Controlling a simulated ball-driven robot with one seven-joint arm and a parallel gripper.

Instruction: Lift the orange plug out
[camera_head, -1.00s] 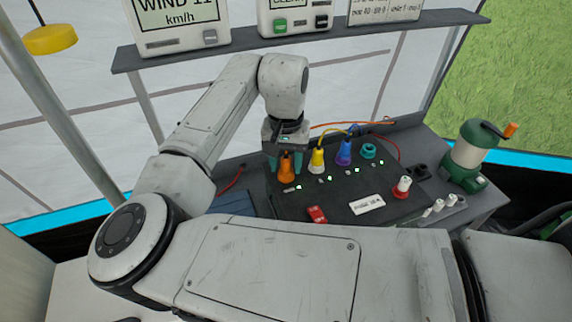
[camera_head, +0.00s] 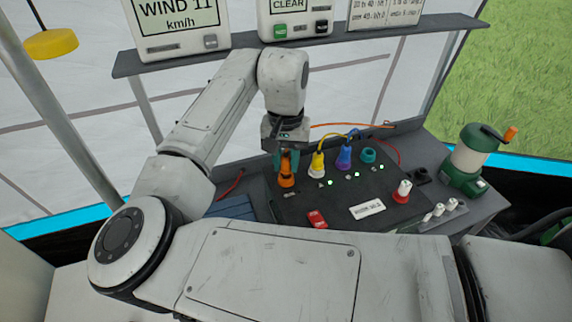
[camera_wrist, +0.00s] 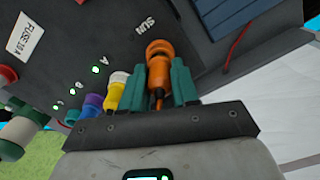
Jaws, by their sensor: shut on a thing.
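The orange plug (camera_head: 287,166) is at the left end of a row of coloured connectors on the dark panel (camera_head: 340,200). My gripper (camera_head: 287,157) points down with its teal fingers shut around the plug's upper part. In the wrist view the orange plug (camera_wrist: 157,72) sits between both fingertips, near the SUN label, with an orange ring at its far end. A clear gap between plug and panel is hard to make out. No lit lamp shows beside it.
Yellow (camera_head: 317,164) and blue (camera_head: 344,157) plugs with cables stand close to the right, then a teal socket (camera_head: 368,155). A red switch (camera_head: 317,219) and red-white knob (camera_head: 402,191) are nearer.

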